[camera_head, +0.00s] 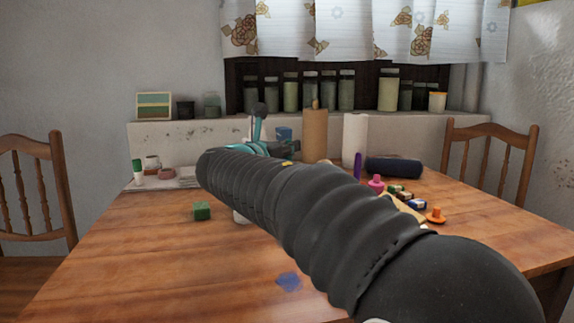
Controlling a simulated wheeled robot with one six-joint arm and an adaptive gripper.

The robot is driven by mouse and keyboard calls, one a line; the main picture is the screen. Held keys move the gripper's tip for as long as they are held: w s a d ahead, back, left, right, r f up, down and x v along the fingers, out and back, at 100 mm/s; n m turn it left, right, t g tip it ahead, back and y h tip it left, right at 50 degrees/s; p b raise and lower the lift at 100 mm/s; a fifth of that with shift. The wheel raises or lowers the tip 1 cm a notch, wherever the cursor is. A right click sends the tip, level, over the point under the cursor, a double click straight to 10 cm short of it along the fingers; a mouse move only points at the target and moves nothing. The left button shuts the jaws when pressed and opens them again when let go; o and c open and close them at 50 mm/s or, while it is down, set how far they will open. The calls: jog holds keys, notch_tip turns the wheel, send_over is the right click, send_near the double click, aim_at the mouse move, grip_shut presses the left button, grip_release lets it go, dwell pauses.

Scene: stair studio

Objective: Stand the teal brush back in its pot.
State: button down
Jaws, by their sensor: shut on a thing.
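The teal brush (257,130) shows behind my arm, near the back of the table. It stands nearly upright, with its dark end (259,109) up. My gripper (268,149) is mostly hidden behind my dark ribbed arm sleeve. It is shut on the brush; the grip itself is hard to make out. A small white piece (240,216) shows under the arm's edge, and I cannot tell whether it is the pot. The brush's lower end is hidden.
A green block (201,211) sits left of the arm. A blue stain (288,281) marks the wooden table (150,260). A brown roll (314,134), a white roll (355,138) and a dark bundle (394,167) stand or lie behind. An orange piece (436,216) lies right. The front left is clear.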

jog(key=shift+f+b, duration=0.45)
jog(key=shift+f, duration=1.5)
jog(key=shift+f, duration=0.1)
jog(key=c, duration=1.1)
grip_release()
jog(key=shift+c, duration=0.2)
jog(key=v, duration=1.2)
jog(key=shift+s, duration=0.1)
